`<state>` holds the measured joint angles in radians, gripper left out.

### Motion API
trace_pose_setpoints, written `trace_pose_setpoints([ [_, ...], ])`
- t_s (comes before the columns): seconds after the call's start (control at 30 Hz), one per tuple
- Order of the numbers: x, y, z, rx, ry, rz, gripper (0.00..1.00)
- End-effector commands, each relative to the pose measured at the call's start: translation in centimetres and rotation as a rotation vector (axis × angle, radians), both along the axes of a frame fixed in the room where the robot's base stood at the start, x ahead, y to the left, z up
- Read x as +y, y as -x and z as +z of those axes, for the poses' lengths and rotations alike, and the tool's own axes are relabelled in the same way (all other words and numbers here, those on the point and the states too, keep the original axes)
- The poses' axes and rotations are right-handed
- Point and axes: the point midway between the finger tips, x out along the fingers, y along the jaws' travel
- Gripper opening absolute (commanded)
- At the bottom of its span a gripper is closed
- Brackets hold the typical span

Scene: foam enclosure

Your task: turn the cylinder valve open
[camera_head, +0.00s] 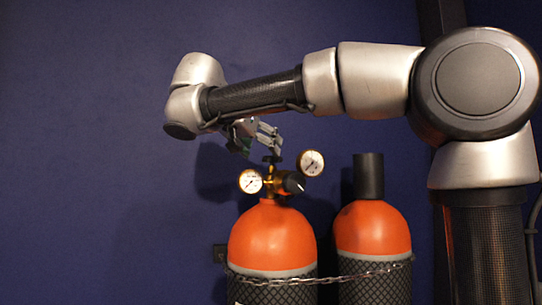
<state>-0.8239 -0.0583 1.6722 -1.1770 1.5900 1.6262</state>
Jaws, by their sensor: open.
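The left orange cylinder (272,240) stands upright with a brass valve and regulator (268,182) on its neck. Two round white gauges, the left one (250,181) and the right one (311,163), flank the regulator. A black knob (294,182) faces forward right of the brass body. A small dark valve handle (272,159) sits on top. Whether the fingers touch or straddle the handle cannot be told. The far finger is partly hidden.
A second orange cylinder (372,232) with a black cap (368,176) stands close on the right. A chain (320,279) runs across both cylinders. A dark blue wall (90,150) is behind. The space left of the cylinders looks clear.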

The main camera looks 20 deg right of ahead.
Motion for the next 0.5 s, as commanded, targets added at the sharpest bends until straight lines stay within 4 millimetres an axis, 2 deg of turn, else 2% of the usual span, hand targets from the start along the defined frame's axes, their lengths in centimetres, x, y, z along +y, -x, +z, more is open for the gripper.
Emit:
trace_pose_setpoints([
  [0.2,-2.4,-2.3,-1.3,0.001,0.001,-0.003,0.69],
  [0.5,-3.2,-3.2,-1.9,0.001,0.001,0.000,0.69],
])
